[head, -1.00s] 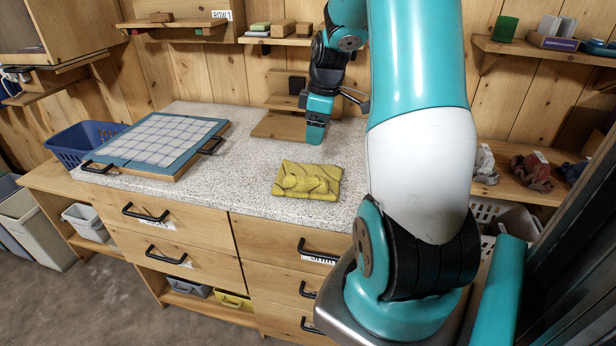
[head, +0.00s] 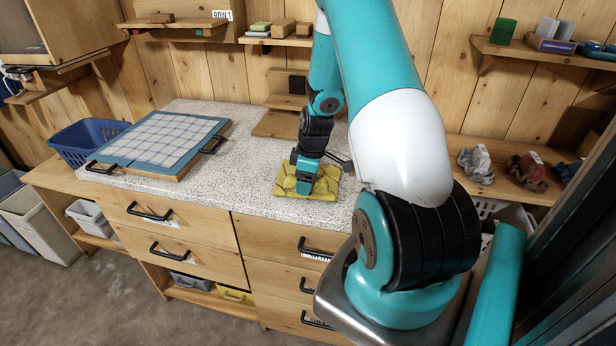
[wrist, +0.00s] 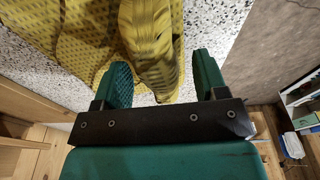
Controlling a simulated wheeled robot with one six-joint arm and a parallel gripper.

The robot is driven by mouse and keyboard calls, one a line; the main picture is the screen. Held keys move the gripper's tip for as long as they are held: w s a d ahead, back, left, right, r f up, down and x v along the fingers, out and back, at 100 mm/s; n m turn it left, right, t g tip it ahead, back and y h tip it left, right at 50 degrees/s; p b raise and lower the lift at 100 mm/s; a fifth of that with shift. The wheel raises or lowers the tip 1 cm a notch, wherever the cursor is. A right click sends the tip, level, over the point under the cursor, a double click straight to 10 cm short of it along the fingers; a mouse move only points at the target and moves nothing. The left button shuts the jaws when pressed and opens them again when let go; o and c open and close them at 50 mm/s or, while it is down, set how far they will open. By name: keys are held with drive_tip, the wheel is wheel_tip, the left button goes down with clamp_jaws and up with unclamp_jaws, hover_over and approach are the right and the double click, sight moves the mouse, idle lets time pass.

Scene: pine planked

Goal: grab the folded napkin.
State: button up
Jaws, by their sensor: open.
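The folded napkin (head: 325,186) is yellow with a dark pattern and lies on the speckled countertop, near its front edge. My gripper (head: 305,188) is low over the napkin in the head view and hides its middle. In the wrist view the open fingers of my gripper (wrist: 165,80) point at the napkin (wrist: 85,35). A raised fold of the napkin (wrist: 150,45) lies ahead of and partly between the two fingers. I cannot tell whether the fingers touch the cloth.
A blue-framed grid board (head: 160,138) with black handles lies on the counter's left. A blue basket (head: 88,142) stands at far left. A wooden stepped stand (head: 278,124) is behind my gripper. The speckled counter (head: 240,165) is clear left of the napkin.

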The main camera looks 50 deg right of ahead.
drive_tip(key=c, duration=1)
drive_tip(key=shift+c, duration=0.2)
